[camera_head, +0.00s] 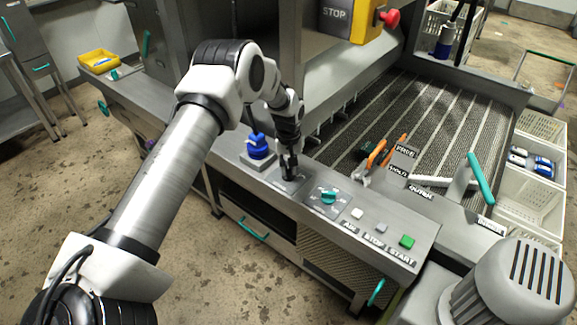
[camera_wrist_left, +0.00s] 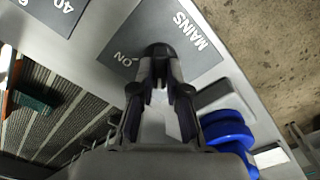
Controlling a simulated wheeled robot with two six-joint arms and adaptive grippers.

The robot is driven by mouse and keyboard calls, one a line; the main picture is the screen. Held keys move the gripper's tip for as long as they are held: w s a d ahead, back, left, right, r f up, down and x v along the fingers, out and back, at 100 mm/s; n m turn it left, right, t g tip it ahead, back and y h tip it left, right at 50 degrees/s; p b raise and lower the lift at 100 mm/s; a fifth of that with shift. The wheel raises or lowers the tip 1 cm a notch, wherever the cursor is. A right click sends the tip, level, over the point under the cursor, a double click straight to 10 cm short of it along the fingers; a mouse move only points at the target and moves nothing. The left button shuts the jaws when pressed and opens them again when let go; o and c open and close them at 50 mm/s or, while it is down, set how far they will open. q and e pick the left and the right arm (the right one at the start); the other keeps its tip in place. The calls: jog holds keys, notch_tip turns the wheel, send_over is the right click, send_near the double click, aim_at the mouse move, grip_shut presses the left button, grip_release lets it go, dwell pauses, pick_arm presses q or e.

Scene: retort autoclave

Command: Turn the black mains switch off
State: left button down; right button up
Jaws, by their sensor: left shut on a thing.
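The black mains switch (camera_wrist_left: 157,50) sits on a dark grey plate (camera_wrist_left: 190,22) lettered MAINS, with ON beside the switch in the left wrist view. My left gripper (camera_wrist_left: 158,82) is shut on the switch, with a finger on either side of it. In the head view my left gripper (camera_head: 289,172) points down at the mains plate (camera_head: 283,184) on the console top and hides most of the switch. I cannot tell which way the switch is turned. My right gripper is not in view.
A blue knob (camera_head: 259,146) stands just left of the mains plate. A teal dial (camera_head: 328,197) and several push buttons, one green (camera_head: 406,242), lie to the right. Orange-handled tools (camera_head: 378,153) are behind. A yellow STOP box (camera_head: 368,20) hangs above.

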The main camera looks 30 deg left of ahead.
aim_at(289, 170)
pick_arm(q)
jog(key=shift+s+f+n, duration=0.15)
jog(key=shift+f+n, duration=0.05)
jog(key=shift+n, duration=0.1)
jog(key=c, duration=1.2)
grip_release()
jog(key=shift+o, duration=0.2)
jog(key=shift+r, duration=0.1)
notch_tip(289, 170, up, 12)
